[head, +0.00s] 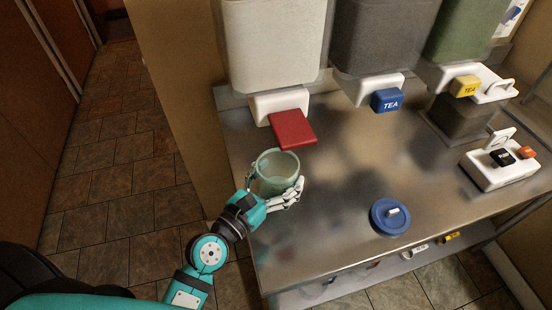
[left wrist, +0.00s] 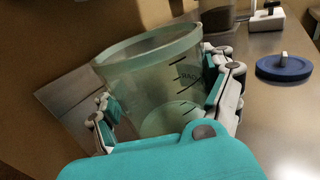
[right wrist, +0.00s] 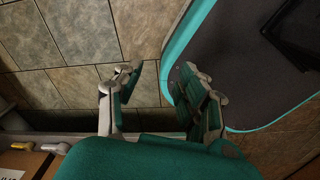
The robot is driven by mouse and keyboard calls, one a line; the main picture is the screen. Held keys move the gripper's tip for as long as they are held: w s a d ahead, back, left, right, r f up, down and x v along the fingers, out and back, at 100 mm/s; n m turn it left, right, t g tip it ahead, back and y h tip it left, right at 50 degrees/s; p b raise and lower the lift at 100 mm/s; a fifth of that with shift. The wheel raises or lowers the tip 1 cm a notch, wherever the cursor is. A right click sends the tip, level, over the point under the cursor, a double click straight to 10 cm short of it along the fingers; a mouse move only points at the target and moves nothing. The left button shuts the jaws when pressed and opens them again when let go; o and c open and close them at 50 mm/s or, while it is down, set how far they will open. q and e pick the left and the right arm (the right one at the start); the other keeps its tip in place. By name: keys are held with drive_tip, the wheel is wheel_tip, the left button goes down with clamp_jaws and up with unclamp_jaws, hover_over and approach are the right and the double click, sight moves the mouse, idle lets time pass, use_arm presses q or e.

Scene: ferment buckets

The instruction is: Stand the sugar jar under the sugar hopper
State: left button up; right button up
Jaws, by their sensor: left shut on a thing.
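The sugar jar (head: 276,166) is clear greenish glass with dark marks and partly readable lettering. My left gripper (head: 272,188) is shut around its sides at the counter's left edge. In the left wrist view the jar (left wrist: 155,75) is open at the top, looks empty and leans in the picture; I cannot tell if its base touches the counter. The hopper at left is white (head: 275,45), with a white spout and red lever (head: 292,129); no lettering shows on it. The jar is in front of the lever, not under the spout. My right gripper (right wrist: 160,85) is open and empty, over the floor.
A grey hopper with a blue TEA lever (head: 387,100) and a green hopper with a yellow TEA lever (head: 465,86) stand to the right. A blue lid (head: 390,217) lies on the steel counter (head: 340,190). A white switch box (head: 500,168) stands at right. The counter's middle is clear.

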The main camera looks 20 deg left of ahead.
sight(278, 180)
use_arm(q)
drive_tip(key=w+a, duration=0.1)
drive_tip(key=w, duration=0.3)
drive_tip(key=w+a, duration=0.1)
drive_tip(key=w, duration=0.1)
drive_tip(key=shift+w+a+f, duration=0.35)
drive_tip(key=shift+w, duration=0.05)
drive_tip(key=shift+w+f, duration=0.1)
drive_tip(key=shift+w, duration=0.05)
wheel_tip(278, 180, down, 2)
drive_tip(key=shift+f+b, duration=0.25)
drive_tip(key=shift+b, duration=0.2)
drive_tip(key=shift+f, duration=0.4)
drive_tip(key=shift+f+b, duration=0.25)
drive_tip(key=shift+b, duration=0.05)
drive_tip(key=o, duration=1.1)
drive_tip(key=shift+o, duration=1.1)
use_arm(e)
drive_tip(key=shift+w+a+f, duration=0.25)
drive_tip(key=shift+w, duration=0.3)
drive_tip(key=shift+w+a+f, duration=0.2)
drive_tip(key=shift+w+f, duration=0.05)
drive_tip(key=shift+w, duration=0.25)
